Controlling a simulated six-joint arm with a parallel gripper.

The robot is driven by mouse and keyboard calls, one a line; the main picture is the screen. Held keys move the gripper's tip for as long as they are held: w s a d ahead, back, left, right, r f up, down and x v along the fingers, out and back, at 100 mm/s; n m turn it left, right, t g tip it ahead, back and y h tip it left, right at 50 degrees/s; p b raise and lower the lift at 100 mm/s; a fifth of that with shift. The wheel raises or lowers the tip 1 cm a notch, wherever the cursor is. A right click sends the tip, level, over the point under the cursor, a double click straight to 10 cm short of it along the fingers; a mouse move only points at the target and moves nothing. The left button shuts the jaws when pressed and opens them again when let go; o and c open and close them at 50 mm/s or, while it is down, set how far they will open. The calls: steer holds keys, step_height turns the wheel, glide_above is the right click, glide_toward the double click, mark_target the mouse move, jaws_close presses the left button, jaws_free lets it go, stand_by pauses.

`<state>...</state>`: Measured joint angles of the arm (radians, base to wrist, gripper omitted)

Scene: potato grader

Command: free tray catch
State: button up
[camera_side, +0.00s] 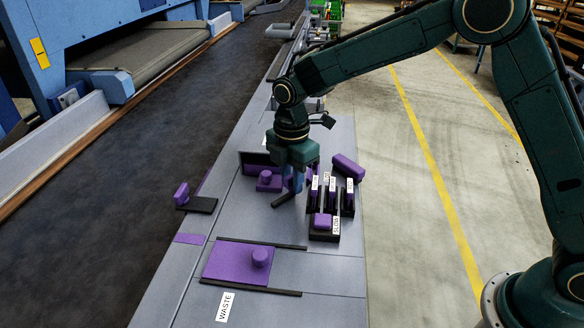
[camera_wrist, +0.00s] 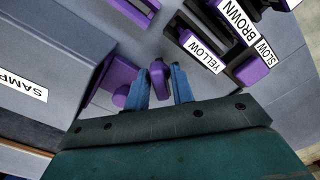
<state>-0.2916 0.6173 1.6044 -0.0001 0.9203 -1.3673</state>
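My gripper (camera_side: 293,184) points down over the grey bench, beside a purple plate with a round knob (camera_side: 268,181). In the wrist view its two blue fingers (camera_wrist: 164,86) are apart, on either side of a small upright purple piece (camera_wrist: 157,76), which may be the tray catch. A gap shows by the right finger, so I see no firm grip. In the side view that piece is mostly hidden by the fingers; a dark bar (camera_side: 284,200) shows beneath them. The knobbed plate also shows in the wrist view (camera_wrist: 104,88), beside the grey housing with a cut-off "SAMP" label (camera_wrist: 20,84).
Dark slotted holders with purple pieces and labels, including YELLOW (camera_wrist: 200,53) and BROWN (camera_wrist: 236,20), stand close to the right. A purple block (camera_side: 347,167) lies behind them. A purple knobbed plate (camera_side: 225,262) lies between dark rails near the WASTE label (camera_side: 225,307). Another purple piece (camera_side: 182,193) stands at the conveyor edge.

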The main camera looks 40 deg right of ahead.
steer(key=shift+r, duration=2.4)
steer(key=shift+m, duration=0.3)
